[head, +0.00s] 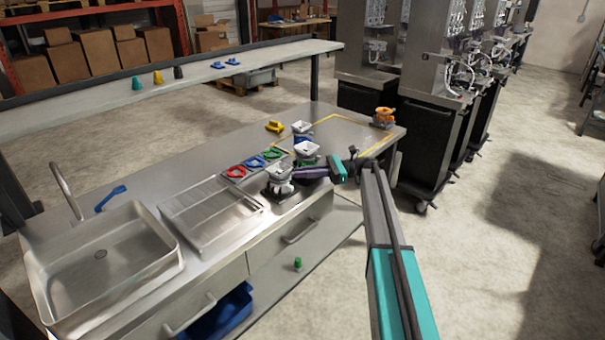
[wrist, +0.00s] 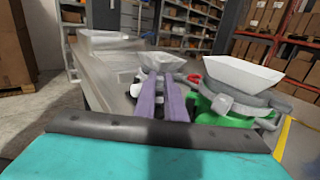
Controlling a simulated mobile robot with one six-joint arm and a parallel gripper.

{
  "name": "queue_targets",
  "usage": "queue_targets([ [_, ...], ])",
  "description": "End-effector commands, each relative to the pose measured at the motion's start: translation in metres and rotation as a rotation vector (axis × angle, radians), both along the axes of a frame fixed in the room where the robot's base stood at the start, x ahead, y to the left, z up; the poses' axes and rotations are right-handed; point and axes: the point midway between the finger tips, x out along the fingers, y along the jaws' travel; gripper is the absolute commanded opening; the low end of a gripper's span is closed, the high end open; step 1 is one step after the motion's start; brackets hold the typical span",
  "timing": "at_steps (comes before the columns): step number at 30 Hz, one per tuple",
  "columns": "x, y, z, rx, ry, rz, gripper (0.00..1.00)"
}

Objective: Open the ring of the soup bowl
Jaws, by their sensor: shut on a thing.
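A white bowl (head: 279,170) in a grey clamp ring stands near the front edge of the steel counter. In the wrist view this bowl (wrist: 163,62) is straight ahead, upright, beyond the fingers. My gripper (head: 298,173) reaches in from the right, its purple fingers (wrist: 174,90) close together at the ring's near side. It is shut on a part of the ring, probably its handle or latch; the fingers hide the part itself. I cannot tell whether the ring is open. No label shows which bowl is the soup bowl.
A second white bowl (wrist: 235,77) in a grey ring on a green base stands close to the right of my fingers. Another bowl (head: 301,127) is farther back. Red (head: 235,171), blue (head: 254,162) and green (head: 272,154) rings lie behind. A sink (head: 105,255) is at left.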

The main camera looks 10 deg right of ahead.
Motion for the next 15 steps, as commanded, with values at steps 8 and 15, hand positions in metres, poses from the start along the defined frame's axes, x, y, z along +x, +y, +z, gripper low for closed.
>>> queue_targets([
  [8, 0.0001, 0.0002, 0.0001, 0.001, 0.000, 0.007, 0.00],
  [15, 0.0002, 0.0001, 0.0001, 0.000, 0.000, 0.006, 0.22],
])
